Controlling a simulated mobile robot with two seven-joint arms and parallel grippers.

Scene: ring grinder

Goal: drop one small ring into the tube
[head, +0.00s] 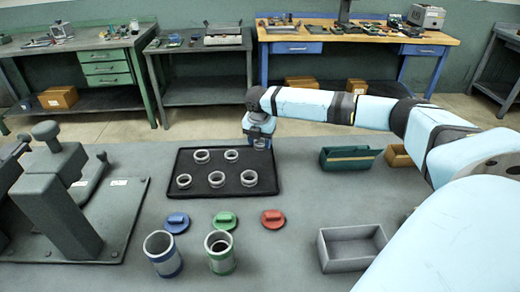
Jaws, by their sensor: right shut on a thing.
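A black tray (232,191) on the table holds several small grey rings, such as one front-right ring (249,178) and one back-left ring (202,156). My right gripper (260,144) points down at the tray's back right corner. It is shut on a small ring, which the fingers mostly hide. Two open upright tubes stand at the front: a blue-banded tube (164,264) and a green-banded tube (221,262). Something ring-like shows inside the green-banded tube, but I cannot tell what. My left gripper is not in view.
Blue (177,222), green (224,220) and red (272,218) lids lie between tray and tubes. A grey open box (325,252) and a green box (348,165) stand at right. A dark grey machine (62,200) stands at left.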

